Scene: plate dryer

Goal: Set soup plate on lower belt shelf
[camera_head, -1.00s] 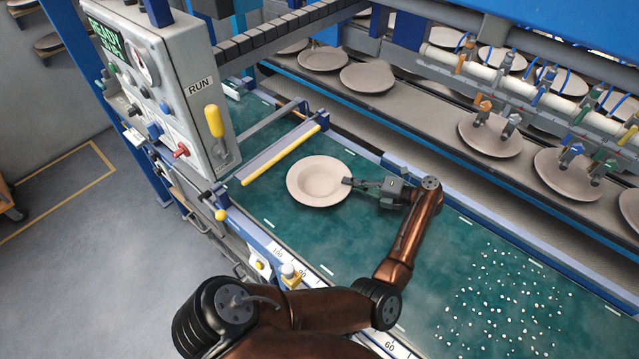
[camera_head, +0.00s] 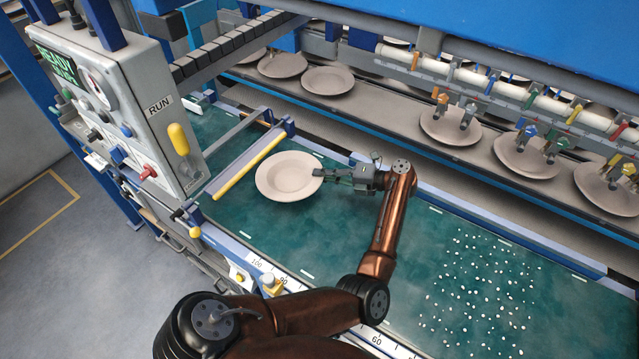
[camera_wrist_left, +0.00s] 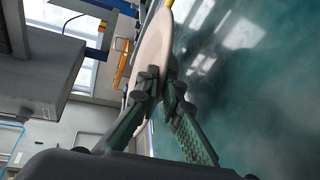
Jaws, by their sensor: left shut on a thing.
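The soup plate (camera_head: 289,176), pale and wide-rimmed, is over the left part of the green surface (camera_head: 350,255), face up. My left gripper (camera_head: 318,173) is shut on its right rim. The left wrist view shows the plate edge-on (camera_wrist_left: 150,45), with the fingers (camera_wrist_left: 160,93) pinching the rim. I cannot tell how large the gap beneath it is. Behind it runs a grey belt shelf (camera_head: 390,115) carrying several similar plates. Another level with plates shows partly, higher at the back right. My right gripper is out of view.
A yellow bar (camera_head: 250,163) lies just left of the plate. A control box (camera_head: 115,100) with a yellow RUN handle stands at left. A pipe with coloured clips (camera_head: 500,88) hangs over the shelf. White dots (camera_head: 485,280) mark the otherwise bare green surface at right.

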